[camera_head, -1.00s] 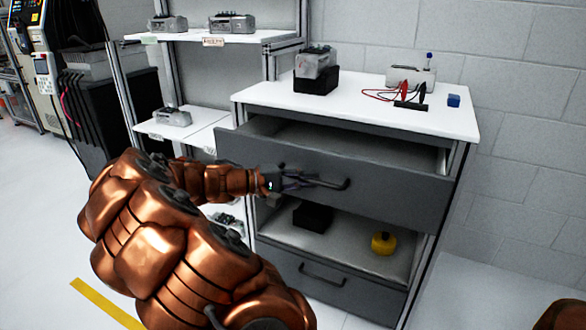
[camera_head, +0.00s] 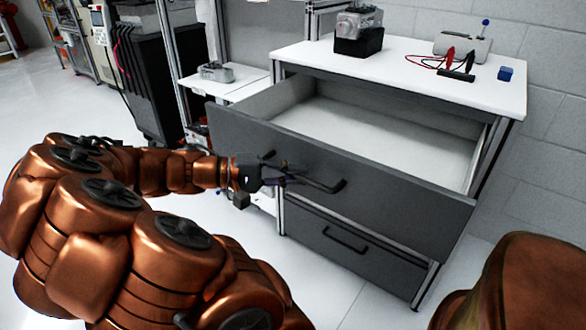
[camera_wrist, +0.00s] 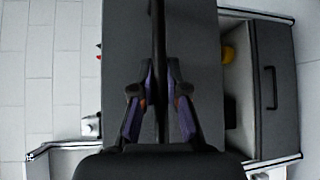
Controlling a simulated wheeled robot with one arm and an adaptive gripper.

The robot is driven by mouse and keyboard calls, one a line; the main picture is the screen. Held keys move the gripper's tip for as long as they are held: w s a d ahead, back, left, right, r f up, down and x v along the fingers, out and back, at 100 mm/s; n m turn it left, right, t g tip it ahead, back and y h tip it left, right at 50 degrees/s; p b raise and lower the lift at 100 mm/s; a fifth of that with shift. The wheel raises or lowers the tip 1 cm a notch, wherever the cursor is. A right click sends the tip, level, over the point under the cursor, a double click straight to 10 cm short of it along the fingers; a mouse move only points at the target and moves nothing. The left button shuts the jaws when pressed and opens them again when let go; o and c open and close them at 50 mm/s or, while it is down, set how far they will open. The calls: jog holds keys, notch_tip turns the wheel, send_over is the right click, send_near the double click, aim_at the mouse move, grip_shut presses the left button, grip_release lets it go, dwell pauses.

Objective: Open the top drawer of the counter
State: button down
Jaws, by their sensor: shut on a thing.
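The counter (camera_head: 410,75) has a white top and a dark grey frame. Its top drawer (camera_head: 390,190) is pulled well out, and its pale inside looks empty. The drawer's dark bar handle (camera_head: 338,187) is on its front face. My gripper (camera_head: 285,178) is shut on this handle near its left part. In the wrist view my gripper (camera_wrist: 160,85) has a finger on each side of the handle (camera_wrist: 159,30), which runs up the picture in front of the grey drawer front (camera_wrist: 200,40).
A closed lower drawer (camera_head: 350,250) has its own handle. A grey device in a black holder (camera_head: 358,40), red and black probes (camera_head: 455,65) and a blue block (camera_head: 505,73) are on the counter top. A white shelf (camera_head: 235,85) stands at left. A yellow item (camera_wrist: 228,55) shows in the open compartment.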

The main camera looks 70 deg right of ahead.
jog(key=c, duration=1.2)
grip_release()
jog(key=v, duration=1.2)
jog(key=s+a+r+n+t+y+p, duration=0.2)
jog(key=a+r+p, duration=0.4)
jog(key=a+p, duration=0.3)
jog(key=s+a+r+n+t+y+p, duration=0.3)
jog(key=a+r+t+p, duration=0.3)
jog(key=a+p, duration=0.3)
jog(key=s+a+r+n+t+y+p, duration=0.3)
jog(key=a+r+p, duration=0.4)
jog(key=p, duration=0.5)
jog(key=shift+s+a+n+t+y+p, duration=0.1)
jog(key=shift+a+n+t+y+p, duration=0.25)
jog(key=shift+a+n+t, duration=0.45)
